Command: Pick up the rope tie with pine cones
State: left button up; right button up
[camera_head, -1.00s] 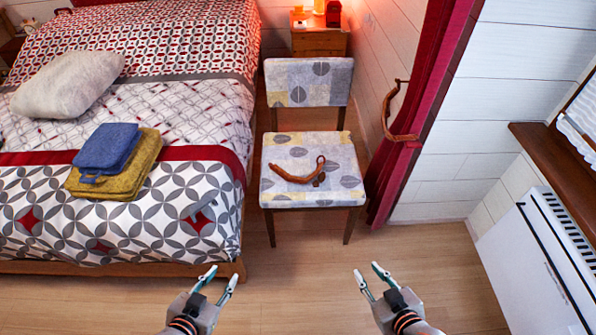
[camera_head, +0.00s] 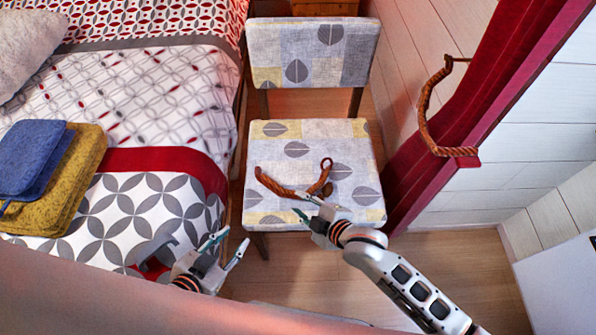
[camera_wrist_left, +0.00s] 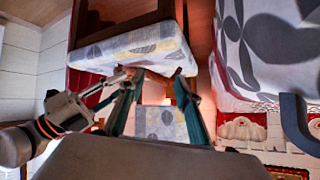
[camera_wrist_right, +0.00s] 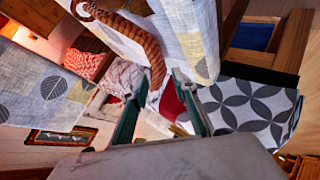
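The brown rope tie (camera_head: 274,184) lies curved on the seat of the patterned chair (camera_head: 350,150), with a small loop at its right end. Pine cones cannot be made out clearly. My right gripper (camera_head: 304,206) is open and empty at the seat's front edge, just in front of the rope. In the right wrist view the braided rope (camera_wrist_right: 143,38) runs down toward the gap between the open fingers (camera_wrist_right: 155,98). My left gripper (camera_head: 235,240) is open and empty, low between bed and chair; its spread fingers show in the left wrist view (camera_wrist_left: 157,88).
The bed (camera_head: 150,200) stands left of the chair, with a folded blue cloth (camera_head: 30,155) and yellow cloth (camera_head: 75,170) on it. A red curtain (camera_head: 425,170) with another rope tie (camera_head: 430,125) hangs at the right. Some floor is free right of the chair.

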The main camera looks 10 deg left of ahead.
aim_at(289, 195)
jog(key=shift+b+x, duration=0.3)
jog(key=shift+x, duration=0.5)
jog(key=x, duration=0.1)
jog(key=b+x, duration=0.1)
jog(key=x, duration=0.1)
jog(key=shift+s+d+f, duration=0.1)
jog(key=shift+f, duration=0.2)
jog(key=shift+b+x, duration=0.6)
jog(key=shift+x, duration=0.5)
jog(key=shift+w, duration=0.3)
jog(key=shift+w+r, duration=0.1)
jog(key=shift+r, duration=0.05)
jog(key=c, duration=0.7)
grip_shut()
pick_arm(q)
jog(key=shift+s+d+f, duration=0.15)
jog(key=shift+d+f, duration=0.05)
jog(key=shift+d, duration=0.45)
pick_arm(e)
jog(key=shift+r, duration=0.15)
